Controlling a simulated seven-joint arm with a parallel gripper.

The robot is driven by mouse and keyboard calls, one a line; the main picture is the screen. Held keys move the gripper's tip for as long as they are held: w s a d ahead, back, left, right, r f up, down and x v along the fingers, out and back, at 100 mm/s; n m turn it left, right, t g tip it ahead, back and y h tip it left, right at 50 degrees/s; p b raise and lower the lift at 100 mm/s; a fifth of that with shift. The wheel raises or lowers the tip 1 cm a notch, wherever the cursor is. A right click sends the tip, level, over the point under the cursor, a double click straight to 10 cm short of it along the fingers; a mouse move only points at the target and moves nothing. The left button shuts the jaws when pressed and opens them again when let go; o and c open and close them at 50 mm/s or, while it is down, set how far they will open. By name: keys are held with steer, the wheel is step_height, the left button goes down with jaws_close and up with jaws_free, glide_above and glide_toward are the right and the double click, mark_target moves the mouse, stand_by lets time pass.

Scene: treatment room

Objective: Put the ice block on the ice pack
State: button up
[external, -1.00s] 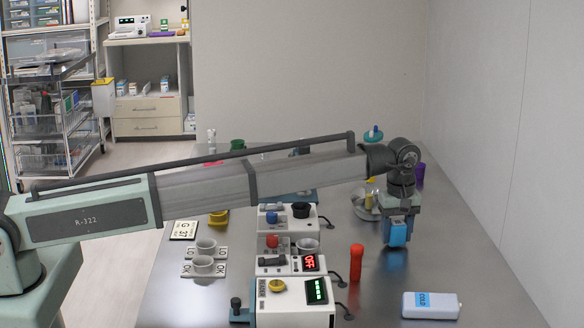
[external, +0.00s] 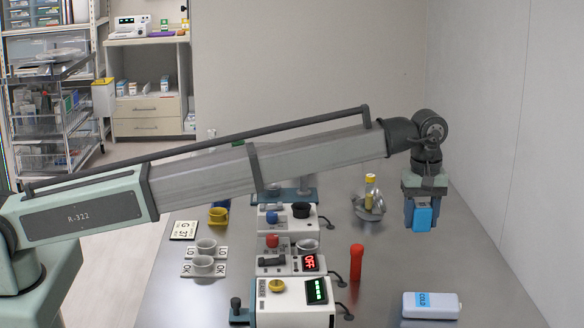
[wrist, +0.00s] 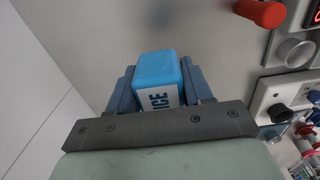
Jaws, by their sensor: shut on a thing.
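My gripper (external: 422,218) is shut on the blue ice block (external: 423,217) and holds it above the metal table. In the wrist view the ice block (wrist: 156,80) sits between the two fingers, with a white label reading "ICE" partly visible. The ice pack (external: 431,305) is a white, flat block with a blue "COLD" label. It lies on the table at the front right, below and nearer the camera than my gripper. It does not show in the wrist view.
A red cylinder (external: 356,262) stands upright left of the ice pack. Several white device boxes with knobs and displays, such as the one with a green display (external: 292,303), stand further left. A metal dish (external: 369,206) with a yellow-capped bottle is behind.

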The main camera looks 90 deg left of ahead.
step_height(320, 180, up, 2)
steer(key=m, duration=0.2)
glide_above(432, 300)
steer(key=shift+f+n, duration=0.6)
steer(key=shift+f, duration=1.85)
steer(key=shift+f+n, duration=0.6)
steer(key=shift+f, duration=1.8)
steer(key=shift+f, duration=0.15)
steer(key=o, duration=1.1)
steer(key=shift+c, duration=0.2)
step_height(432, 300, up, 12)
